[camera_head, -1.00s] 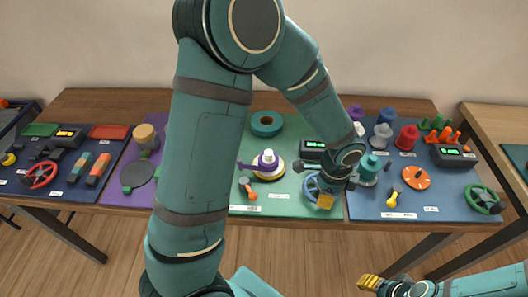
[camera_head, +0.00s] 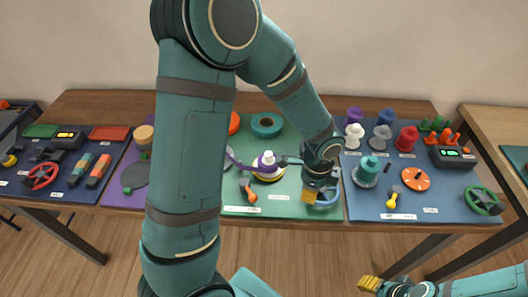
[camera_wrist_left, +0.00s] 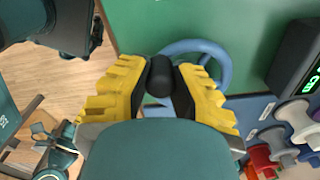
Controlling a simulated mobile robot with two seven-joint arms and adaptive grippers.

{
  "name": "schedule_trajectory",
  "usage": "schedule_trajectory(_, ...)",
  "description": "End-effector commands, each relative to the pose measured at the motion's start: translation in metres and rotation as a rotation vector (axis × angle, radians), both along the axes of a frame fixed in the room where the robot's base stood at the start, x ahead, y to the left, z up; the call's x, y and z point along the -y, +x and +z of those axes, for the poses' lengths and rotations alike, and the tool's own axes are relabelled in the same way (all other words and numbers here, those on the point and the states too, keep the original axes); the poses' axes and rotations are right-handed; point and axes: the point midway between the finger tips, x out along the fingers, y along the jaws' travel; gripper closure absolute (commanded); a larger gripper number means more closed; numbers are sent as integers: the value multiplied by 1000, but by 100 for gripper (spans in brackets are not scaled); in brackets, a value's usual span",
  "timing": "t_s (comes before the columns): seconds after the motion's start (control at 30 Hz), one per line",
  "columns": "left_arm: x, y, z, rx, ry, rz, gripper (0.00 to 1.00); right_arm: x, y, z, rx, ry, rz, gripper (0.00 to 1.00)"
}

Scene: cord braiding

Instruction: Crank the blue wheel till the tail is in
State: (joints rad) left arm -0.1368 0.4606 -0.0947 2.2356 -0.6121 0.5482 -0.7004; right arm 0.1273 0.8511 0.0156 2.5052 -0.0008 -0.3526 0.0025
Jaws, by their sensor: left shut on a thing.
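The blue wheel (camera_head: 330,202) is at the front right of the green mat, partly hidden by my left gripper (camera_head: 312,194). In the left wrist view, the wheel's blue rim (camera_wrist_left: 225,65) is clear, and the yellow fingers of my left gripper (camera_wrist_left: 160,78) are shut on its black crank knob (camera_wrist_left: 160,76). A purple cord (camera_head: 238,161) runs leftward from the white-topped purple piece (camera_head: 268,163) on a yellow-rimmed disc. My left arm hides part of the area left of it. My right gripper (camera_head: 369,283) is low in front of the table, away from the wheel; its fingers are too small to judge.
A dark box with a green display (camera_wrist_left: 310,70) stands beside the wheel. A teal ring (camera_head: 266,124) lies at the back. An orange-handled tool (camera_head: 249,190) lies left of the wheel. The blue mat (camera_head: 455,200) on the right holds several spools and a green wheel (camera_head: 484,201).

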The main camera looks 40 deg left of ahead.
Motion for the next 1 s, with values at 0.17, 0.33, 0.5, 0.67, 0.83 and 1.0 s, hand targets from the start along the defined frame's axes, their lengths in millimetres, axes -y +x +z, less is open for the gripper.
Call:
schedule_trajectory(0.17,-22,10,0,-6,4,7,100,0,-1,9,-4,0,1,53)
schedule_trajectory(0.33,-33,27,0,-4,5,6,100,0,-3,15,-7,1,2,53)
schedule_trajectory(0.5,-37,48,0,0,4,6,100,-1,-4,20,-9,1,2,53)
schedule_trajectory(0.67,-35,60,0,3,4,3,100,-1,-4,20,-9,2,3,53)
schedule_trajectory(0.83,-36,57,-1,-3,6,3,100,0,-4,17,-9,1,2,53)
schedule_trajectory(1.0,-34,63,0,-3,5,4,100,0,-4,18,-9,1,2,53)
